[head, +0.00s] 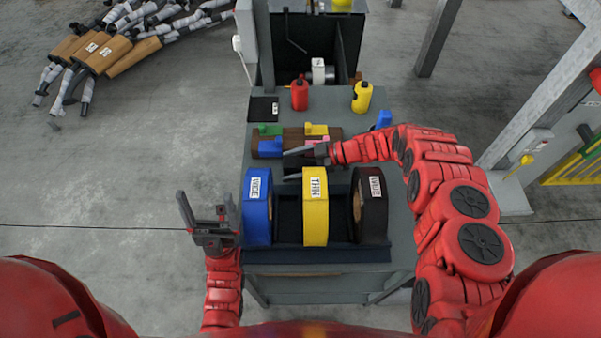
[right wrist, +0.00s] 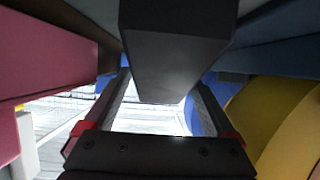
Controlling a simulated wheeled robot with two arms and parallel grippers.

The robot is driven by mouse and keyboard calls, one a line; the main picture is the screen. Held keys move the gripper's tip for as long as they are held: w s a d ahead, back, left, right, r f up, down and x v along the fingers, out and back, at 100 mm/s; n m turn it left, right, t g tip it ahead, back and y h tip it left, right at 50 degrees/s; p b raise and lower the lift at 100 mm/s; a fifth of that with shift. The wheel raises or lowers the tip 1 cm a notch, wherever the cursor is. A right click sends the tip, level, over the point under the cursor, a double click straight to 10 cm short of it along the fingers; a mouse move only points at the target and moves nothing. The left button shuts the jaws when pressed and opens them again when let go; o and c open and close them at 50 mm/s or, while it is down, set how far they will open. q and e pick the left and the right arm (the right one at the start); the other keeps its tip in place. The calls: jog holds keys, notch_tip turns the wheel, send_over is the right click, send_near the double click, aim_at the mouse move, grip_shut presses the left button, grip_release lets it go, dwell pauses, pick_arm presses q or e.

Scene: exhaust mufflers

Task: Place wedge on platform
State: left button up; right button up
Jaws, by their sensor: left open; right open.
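Small coloured blocks sit around a brown wooden piece (head: 294,138) on the workbench: a green one (head: 269,129), a blue one (head: 270,147), a yellow one (head: 316,129) and a pink one (head: 319,140). I cannot tell which is the wedge or which part is the platform. My right gripper (head: 287,165) is open, pointing left, just in front of the blue block and behind the rolls. In the right wrist view a dark grey block shape (right wrist: 178,55) fills the upper middle; I cannot tell what it is. My left gripper (head: 207,204) is open and empty, left of the bench.
A blue roll (head: 258,205), a yellow roll (head: 315,207) and a dark brown roll (head: 371,205) stand in a dark rack at the bench front. A red bottle (head: 300,94), a yellow bottle (head: 362,97) and a black tablet-like item (head: 263,109) are at the back.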

jog(key=shift+a+f, duration=0.15)
jog(key=shift+a, duration=0.1)
grip_shut()
dwell(0.3)
